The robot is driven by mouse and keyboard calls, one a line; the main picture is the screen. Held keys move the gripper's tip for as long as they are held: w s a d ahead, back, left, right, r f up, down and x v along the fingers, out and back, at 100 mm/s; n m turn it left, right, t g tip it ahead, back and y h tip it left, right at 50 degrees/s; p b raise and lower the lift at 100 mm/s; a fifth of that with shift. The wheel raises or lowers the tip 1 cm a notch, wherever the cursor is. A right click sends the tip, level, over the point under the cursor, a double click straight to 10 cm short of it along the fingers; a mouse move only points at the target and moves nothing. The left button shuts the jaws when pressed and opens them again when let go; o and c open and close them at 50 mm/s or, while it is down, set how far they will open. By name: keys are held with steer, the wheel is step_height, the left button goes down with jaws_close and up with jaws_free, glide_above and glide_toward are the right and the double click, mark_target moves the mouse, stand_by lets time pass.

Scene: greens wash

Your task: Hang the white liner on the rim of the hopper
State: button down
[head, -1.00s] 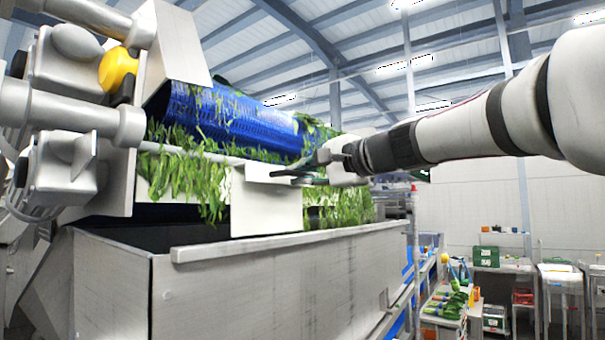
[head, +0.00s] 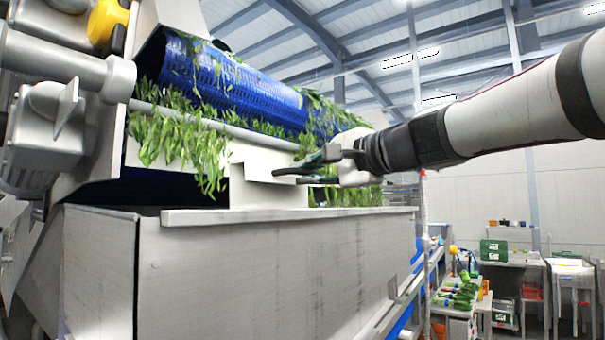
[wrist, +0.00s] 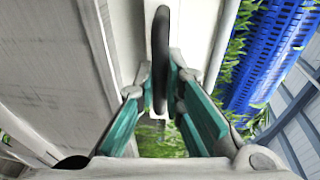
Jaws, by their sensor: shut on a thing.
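The white liner (head: 262,192), a pale bent sheet with a folded top, is upright just above or behind the near rim of the hopper (head: 270,265). I cannot tell whether it touches the rim. My gripper (head: 290,175) reaches in from the right and is shut on the liner at its right side. In the wrist view the green fingers of my gripper (wrist: 160,88) close around a dark handle (wrist: 160,45) on the pale liner (wrist: 192,30). The hopper is a large grey metal box; its inside is mostly hidden.
A blue perforated drum (head: 225,85) with hanging greens (head: 175,135) lies above and behind the hopper. Grey pipes and housings (head: 60,75) crowd the left. A bench with green packs (head: 455,300) stands lower right. The space around my arm on the right is open.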

steer(key=shift+f+b, duration=3.2)
steer(key=shift+f, duration=0.4)
steer(key=c, duration=1.6)
jaws_free()
steer(key=v, duration=1.2)
